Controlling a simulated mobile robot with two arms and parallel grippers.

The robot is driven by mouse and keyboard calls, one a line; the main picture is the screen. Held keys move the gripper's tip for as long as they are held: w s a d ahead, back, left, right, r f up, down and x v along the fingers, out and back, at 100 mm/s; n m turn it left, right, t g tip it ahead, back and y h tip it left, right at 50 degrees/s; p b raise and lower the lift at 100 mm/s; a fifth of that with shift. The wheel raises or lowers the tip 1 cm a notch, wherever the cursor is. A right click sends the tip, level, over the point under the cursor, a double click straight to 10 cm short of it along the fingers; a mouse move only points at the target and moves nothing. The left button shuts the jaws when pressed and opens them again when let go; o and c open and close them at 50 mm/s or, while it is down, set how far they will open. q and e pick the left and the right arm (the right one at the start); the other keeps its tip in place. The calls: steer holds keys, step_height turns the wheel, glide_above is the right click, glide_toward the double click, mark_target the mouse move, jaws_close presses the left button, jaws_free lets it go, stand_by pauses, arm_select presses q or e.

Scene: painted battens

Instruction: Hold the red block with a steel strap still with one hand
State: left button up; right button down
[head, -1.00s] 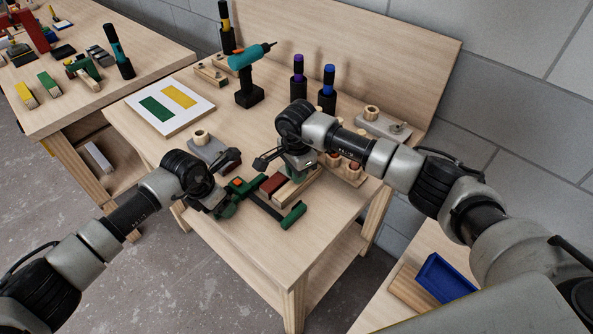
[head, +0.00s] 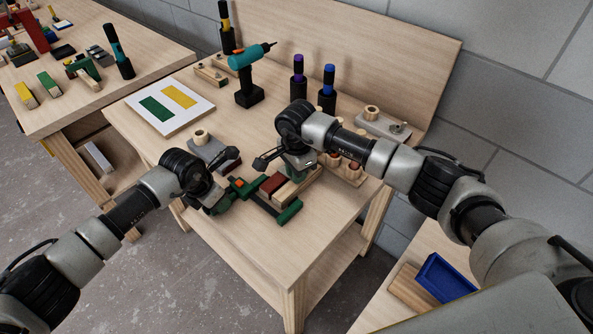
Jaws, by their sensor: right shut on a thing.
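The red block (head: 273,184) lies near the front edge of the middle bench, beside a bare wooden strip. My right gripper (head: 284,163) reaches down over it from the right and is shut on it; the fingertips and steel strap are hard to make out. A green bar clamp (head: 243,187) with an orange button lies at the block's near side, its green end (head: 289,211) close to the wooden strip. My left gripper (head: 225,182) is at the clamp's left end; whether its fingers close on the clamp is unclear.
A grey block with a wooden ring (head: 202,140) sits just behind my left gripper. A blue bin (head: 445,279) is at lower right.

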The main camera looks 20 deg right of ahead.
stand_by(0.4)
arm_select(q)
steer(key=o, duration=1.3)
steer(key=shift+s, duration=0.1)
steer(key=shift+s+d, duration=0.15)
steer(key=shift+s, duration=0.05)
steer(key=shift+s, duration=0.1)
steer(key=shift+c, duration=1.1)
steer(key=shift+w, duration=0.2)
steer(key=c, duration=0.9)
steer(key=shift+c, duration=0.8)
steer(key=shift+w, duration=0.2)
steer(key=shift+a, duration=0.25)
